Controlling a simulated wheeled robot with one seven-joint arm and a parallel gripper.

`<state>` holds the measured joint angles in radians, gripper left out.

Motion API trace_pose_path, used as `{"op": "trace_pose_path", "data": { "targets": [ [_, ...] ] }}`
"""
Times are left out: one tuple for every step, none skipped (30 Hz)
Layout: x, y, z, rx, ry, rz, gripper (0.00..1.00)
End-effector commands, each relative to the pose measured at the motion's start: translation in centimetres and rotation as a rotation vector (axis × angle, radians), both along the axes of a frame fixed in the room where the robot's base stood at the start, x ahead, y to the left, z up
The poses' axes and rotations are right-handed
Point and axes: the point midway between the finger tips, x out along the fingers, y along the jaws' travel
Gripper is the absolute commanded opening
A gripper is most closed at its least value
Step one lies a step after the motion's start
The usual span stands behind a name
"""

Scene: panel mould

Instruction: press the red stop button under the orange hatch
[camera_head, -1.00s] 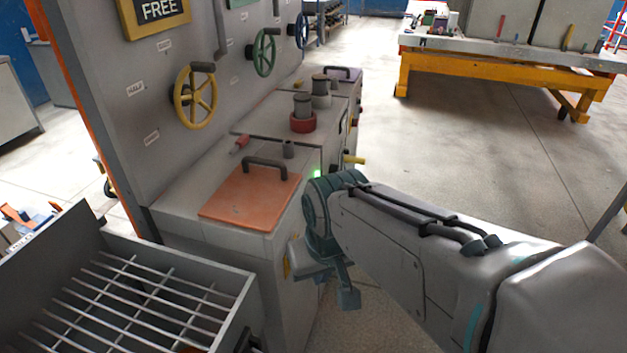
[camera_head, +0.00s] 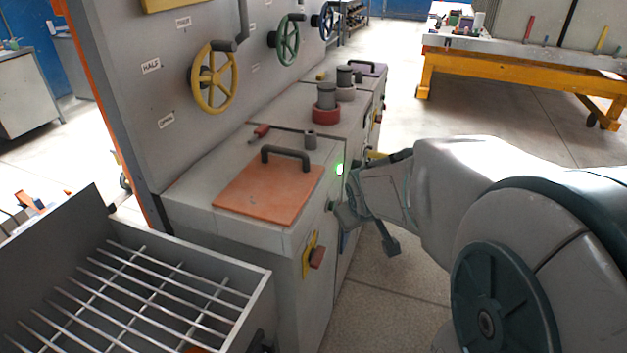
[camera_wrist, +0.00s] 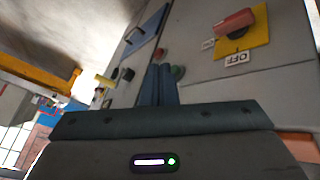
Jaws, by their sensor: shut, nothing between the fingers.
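The orange hatch (camera_head: 268,193) lies closed on top of the near grey cabinet, with a dark bar handle (camera_head: 286,154) at its far side. My gripper (camera_head: 342,214) is low at the cabinet's front face, below and right of the hatch. In the wrist view my gripper (camera_wrist: 160,72) has its two fingers together, empty. Their tips are close to a green button (camera_wrist: 178,73) on the front face; I cannot tell whether they touch it.
A red switch (camera_head: 316,257) on a yellow plate sits on the front face; in the wrist view an OFF label (camera_wrist: 237,58) is beside it. A grated bin (camera_head: 130,300) stands at the near left. A yellow handwheel (camera_head: 214,77) is on the upright panel. Floor right of the cabinet is free.

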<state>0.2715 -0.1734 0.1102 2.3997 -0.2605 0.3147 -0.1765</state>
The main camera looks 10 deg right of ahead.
Motion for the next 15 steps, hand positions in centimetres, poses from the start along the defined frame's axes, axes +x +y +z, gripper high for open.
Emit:
{"op": "trace_pose_path", "data": {
  "targets": [
    [2.2,-1.6,-2.9,-0.039,-0.036,0.041,0.0],
    [3.5,-2.3,-3.8,-0.063,-0.064,0.071,0.0],
    [5.1,-3.3,-4.9,-0.092,-0.103,0.115,0.0],
    [6.3,-4.0,-5.8,-0.113,-0.132,0.148,0.0],
    [7.4,-4.6,-6.6,-0.134,-0.162,0.181,0.0],
    [8.8,-5.4,-7.8,-0.157,-0.203,0.225,0.0],
    [9.8,-6.1,-8.7,-0.172,-0.234,0.257,0.0],
    [10.7,-6.6,-9.6,-0.187,-0.267,0.289,0.0],
    [11.8,-7.4,-10.8,-0.205,-0.314,0.33,0.0],
    [12.5,-7.9,-11.7,-0.217,-0.351,0.36,0.0],
    [13.2,-8.4,-12.5,-0.228,-0.389,0.388,0.0],
    [14.0,-9.1,-13.8,-0.241,-0.44,0.424,0.0],
    [14.5,-9.6,-14.6,-0.25,-0.482,0.449,0.0],
    [14.9,-10.1,-15.3,-0.259,-0.525,0.471,0.0],
    [15.4,-10.7,-16.2,-0.269,-0.583,0.499,0.0]
  ]
}}
